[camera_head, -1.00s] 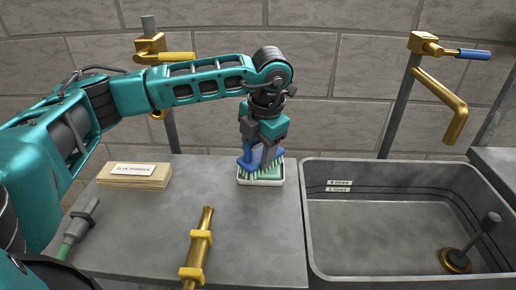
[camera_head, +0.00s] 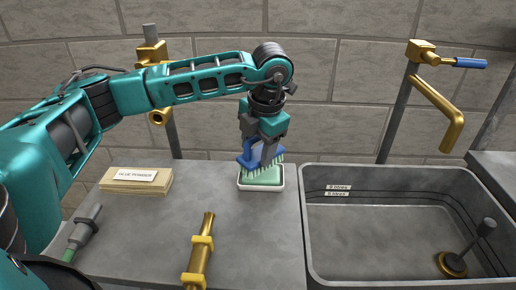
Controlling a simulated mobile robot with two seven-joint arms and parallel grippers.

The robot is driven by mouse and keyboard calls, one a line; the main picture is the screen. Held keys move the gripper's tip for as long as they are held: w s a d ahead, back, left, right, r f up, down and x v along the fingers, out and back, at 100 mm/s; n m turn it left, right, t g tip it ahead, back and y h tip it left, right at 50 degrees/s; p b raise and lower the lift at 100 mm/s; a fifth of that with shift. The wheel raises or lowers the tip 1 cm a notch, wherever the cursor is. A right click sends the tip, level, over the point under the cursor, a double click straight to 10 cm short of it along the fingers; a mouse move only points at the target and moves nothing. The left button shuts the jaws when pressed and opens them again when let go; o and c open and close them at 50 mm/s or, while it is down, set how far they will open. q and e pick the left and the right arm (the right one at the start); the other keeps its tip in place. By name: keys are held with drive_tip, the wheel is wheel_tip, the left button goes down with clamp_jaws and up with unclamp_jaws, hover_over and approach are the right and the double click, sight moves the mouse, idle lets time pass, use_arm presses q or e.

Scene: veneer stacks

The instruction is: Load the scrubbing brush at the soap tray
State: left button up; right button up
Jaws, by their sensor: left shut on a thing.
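My left gripper (camera_head: 262,143) is shut on the blue scrubbing brush (camera_head: 248,155) and points down over the soap tray. The brush has a blue handle and back and pale green bristles that face down. The soap tray (camera_head: 262,187) is a small white dish holding a green soap block (camera_head: 262,176). The bristles are right at the top of the soap; I cannot tell whether they touch it. The gripper fingers hide part of the handle. My right gripper is not in view.
A brass fitting (camera_head: 199,254) stands at the counter's front. A deep grey sink (camera_head: 400,235) with a plunger-like plug (camera_head: 453,263) is right. A brass tap (camera_head: 437,95) hangs above it.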

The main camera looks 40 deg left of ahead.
use_arm(q)
drive_tip(key=shift+r+p, duration=1.3)
drive_tip(key=shift+r, duration=1)
